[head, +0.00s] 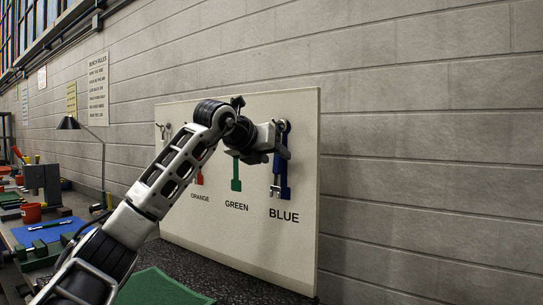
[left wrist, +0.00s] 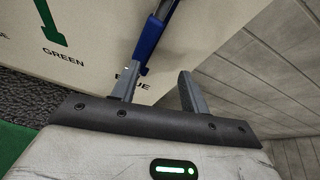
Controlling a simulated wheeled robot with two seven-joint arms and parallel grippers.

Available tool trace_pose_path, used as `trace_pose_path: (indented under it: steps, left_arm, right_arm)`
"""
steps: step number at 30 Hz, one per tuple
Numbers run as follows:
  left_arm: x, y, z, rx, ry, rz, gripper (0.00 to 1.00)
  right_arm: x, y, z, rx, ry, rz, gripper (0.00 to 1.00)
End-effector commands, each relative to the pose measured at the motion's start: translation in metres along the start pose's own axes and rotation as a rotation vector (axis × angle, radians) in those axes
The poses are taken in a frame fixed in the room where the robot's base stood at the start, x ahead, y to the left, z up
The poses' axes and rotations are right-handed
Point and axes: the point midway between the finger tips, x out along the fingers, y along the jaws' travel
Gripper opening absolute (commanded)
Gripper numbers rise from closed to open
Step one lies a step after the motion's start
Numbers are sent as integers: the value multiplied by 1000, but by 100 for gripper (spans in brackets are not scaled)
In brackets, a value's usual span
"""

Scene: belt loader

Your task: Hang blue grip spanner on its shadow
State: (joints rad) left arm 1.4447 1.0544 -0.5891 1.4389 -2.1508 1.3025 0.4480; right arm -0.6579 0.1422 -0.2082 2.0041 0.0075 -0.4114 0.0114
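The board (head: 306,220) against the wall has coloured tool outlines with the labels ORANGE, GREEN and BLUE. The blue grip spanner (head: 277,176) is upright against the blue shadow (head: 286,190), above the BLUE label. Its top is near a hook, partly behind my gripper; I cannot tell whether it bears on the hook. My left gripper (head: 278,148) is beside the spanner's upper part. In the left wrist view its two fingers (left wrist: 158,92) are apart with an empty gap between them. The blue spanner (left wrist: 150,38) shows beyond the left finger. My right gripper is out of view.
The green shadow (head: 236,176) is left of the blue one, and the orange shadow is mostly behind my left arm. The wall right of the board is bare.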

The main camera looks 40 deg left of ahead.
Motion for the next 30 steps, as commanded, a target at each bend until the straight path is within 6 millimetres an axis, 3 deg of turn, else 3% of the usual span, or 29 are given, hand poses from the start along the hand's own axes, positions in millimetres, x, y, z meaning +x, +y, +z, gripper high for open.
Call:
trace_pose_path:
  steps: [8,11,24,30]
  left_arm:
    - [-9,1,0,0,-1,1,45]
    - [-25,1,-1,1,-3,2,45]
    - [-128,0,0,1,-3,0,45]
    - [-154,0,0,0,-2,0,45]
  right_arm:
    - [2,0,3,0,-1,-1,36]
    - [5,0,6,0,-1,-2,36]
    - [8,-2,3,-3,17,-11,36]
    - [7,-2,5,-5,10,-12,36]
